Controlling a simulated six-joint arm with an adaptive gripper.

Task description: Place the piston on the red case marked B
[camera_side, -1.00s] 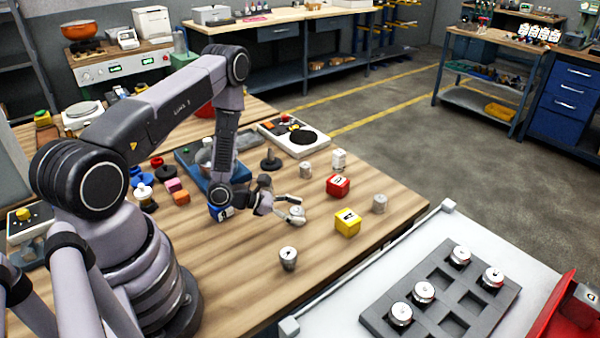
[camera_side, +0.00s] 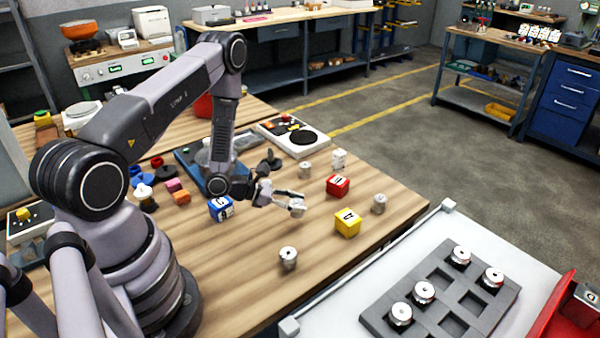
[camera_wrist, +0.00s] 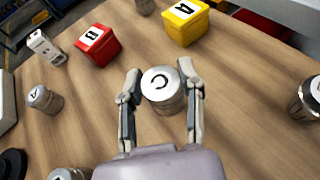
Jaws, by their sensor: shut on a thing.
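My gripper (camera_side: 297,203) is shut on a silver metal cylinder, the piston (camera_wrist: 161,88), whose round top has a dark curved mark. The piston is upright between the two fingers in the wrist view and appears a little above the table. The red case (camera_side: 337,186) stands behind and to the right of my gripper in the side view, with a dark letter on a white label, too small to read surely. It also shows at the upper left of the wrist view (camera_wrist: 98,47). The case and my gripper are apart.
A yellow case (camera_side: 347,222) and a blue case (camera_side: 221,208) stand nearby. Other metal cylinders stand around, one in front (camera_side: 288,258) and one at right (camera_side: 379,204). A white block (camera_side: 339,159) stands behind the red case. A grey tray (camera_side: 440,279) holds several metal parts.

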